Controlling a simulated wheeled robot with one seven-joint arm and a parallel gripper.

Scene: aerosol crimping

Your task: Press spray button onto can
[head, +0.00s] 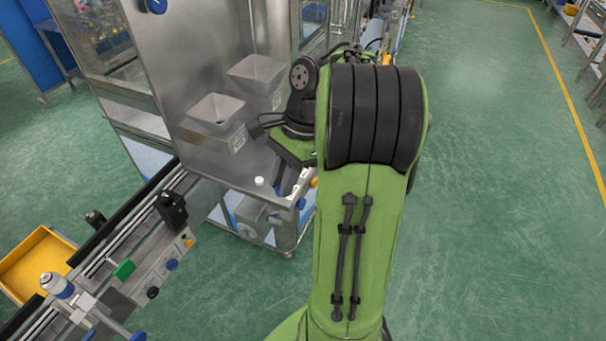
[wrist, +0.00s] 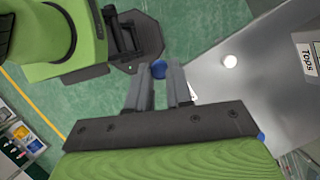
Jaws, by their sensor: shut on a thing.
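My gripper (wrist: 163,85) is shut on a small blue piece (wrist: 158,69), which shows between the fingertips and looks like the spray button. Most of it is hidden by the fingers. In the head view, my gripper (head: 282,182) is low over the right front part of the metal worktop, partly covered by my arm. A small round white thing (head: 259,181) is on the worktop to the left of my gripper. It also shows in the wrist view (wrist: 230,61), apart from the fingers. I cannot tell whether it is the can's top. No can is clearly visible.
The metal worktop (head: 205,163) carries two grey hoppers (head: 216,116) (head: 258,78) behind my gripper. A label reading "Tops" (wrist: 307,59) shows in the wrist view. A conveyor with fixtures (head: 150,250) and a yellow tray (head: 38,262) are at left. Open green floor is at right.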

